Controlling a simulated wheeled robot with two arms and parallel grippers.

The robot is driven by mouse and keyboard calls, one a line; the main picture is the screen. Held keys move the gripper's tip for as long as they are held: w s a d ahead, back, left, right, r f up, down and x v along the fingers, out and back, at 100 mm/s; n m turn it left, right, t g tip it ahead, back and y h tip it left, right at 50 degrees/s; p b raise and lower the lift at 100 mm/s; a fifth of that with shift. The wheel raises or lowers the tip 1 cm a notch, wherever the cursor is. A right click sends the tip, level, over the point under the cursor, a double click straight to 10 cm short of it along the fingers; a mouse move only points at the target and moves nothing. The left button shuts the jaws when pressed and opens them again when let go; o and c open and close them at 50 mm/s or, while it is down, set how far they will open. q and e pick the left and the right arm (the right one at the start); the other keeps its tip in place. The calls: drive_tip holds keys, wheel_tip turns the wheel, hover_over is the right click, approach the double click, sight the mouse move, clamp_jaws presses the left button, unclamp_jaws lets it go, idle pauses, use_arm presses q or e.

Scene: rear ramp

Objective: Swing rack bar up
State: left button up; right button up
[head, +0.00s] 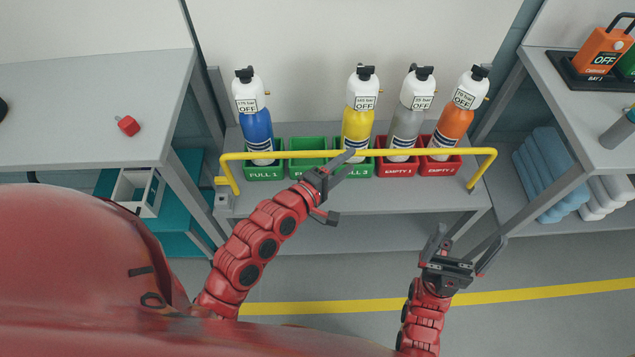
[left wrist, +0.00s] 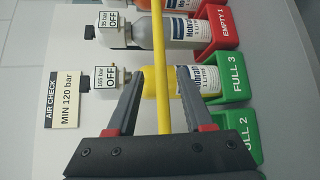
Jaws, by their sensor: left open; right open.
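The yellow rack bar (head: 275,156) runs across the front of the bottle rack in the head view, with bent ends at left and right that reach to the shelf. In the left wrist view the bar (left wrist: 163,100) passes between my left gripper's fingers. My left gripper (head: 346,162) is open at the bar near its middle, in front of the yellow bottle (head: 357,125); contact cannot be told. My right gripper (head: 472,236) is open and empty, in front of the shelf and apart from the bar.
Blue (head: 256,128), grey (head: 406,124) and orange (head: 453,122) bottles stand behind the bar in green and red bins. One green bin (head: 306,161) is empty. Tables flank the rack; a red object (head: 128,125) lies on the left one. The floor in front is clear.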

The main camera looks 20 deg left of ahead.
use_arm(q)
drive_tip(key=p+v, duration=0.1)
drive_tip(key=v, duration=1)
idle(0.3)
